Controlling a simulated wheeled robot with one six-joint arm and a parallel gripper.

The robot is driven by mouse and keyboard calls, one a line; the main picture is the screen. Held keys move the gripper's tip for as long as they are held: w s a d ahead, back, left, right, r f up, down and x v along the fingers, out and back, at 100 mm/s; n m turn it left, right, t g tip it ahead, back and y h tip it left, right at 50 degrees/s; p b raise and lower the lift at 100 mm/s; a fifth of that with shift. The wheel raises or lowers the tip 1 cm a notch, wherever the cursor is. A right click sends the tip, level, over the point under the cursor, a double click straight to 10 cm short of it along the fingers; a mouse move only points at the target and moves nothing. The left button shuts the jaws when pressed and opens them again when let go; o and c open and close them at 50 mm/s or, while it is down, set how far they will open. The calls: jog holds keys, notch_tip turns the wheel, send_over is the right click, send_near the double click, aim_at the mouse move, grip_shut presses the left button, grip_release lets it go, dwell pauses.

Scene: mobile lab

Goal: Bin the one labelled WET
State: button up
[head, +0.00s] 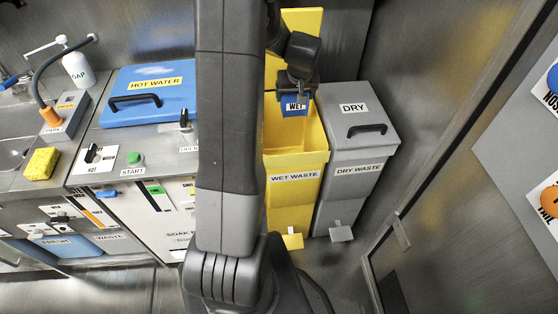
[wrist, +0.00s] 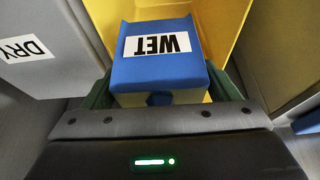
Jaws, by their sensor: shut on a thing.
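My gripper (head: 300,88) is shut on a blue block labelled WET (head: 295,106). The block also shows in the wrist view (wrist: 160,70), between my fingers, with its label upside down. In the head view my gripper holds it over the mouth of the yellow bin (head: 295,191) labelled WET WASTE, whose lid (head: 305,20) stands open. The yellow inside of the bin shows behind and beside the block in the wrist view (wrist: 222,20). My arm hides the left part of the bin in the head view.
A grey DRY WASTE bin (head: 345,190) with a shut lid labelled DRY stands right beside the yellow bin. To the left are a counter with a blue HOT WATER lid (head: 150,85), a yellow sponge (head: 41,164) and a soap bottle (head: 78,70). A metal wall is at the right.

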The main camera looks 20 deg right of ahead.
aim_at(294, 108)
jog(key=shift+f+b, duration=1.85)
jog(key=shift+f, duration=1.15)
jog(key=o, duration=1)
jog(key=shift+c, duration=0.2)
jog(key=shift+r, duration=0.15)
jog(key=p+v, duration=0.1)
jog(key=v, duration=1.2)
jog(key=shift+s+r, duration=0.2)
jog(key=shift+s, duration=0.05)
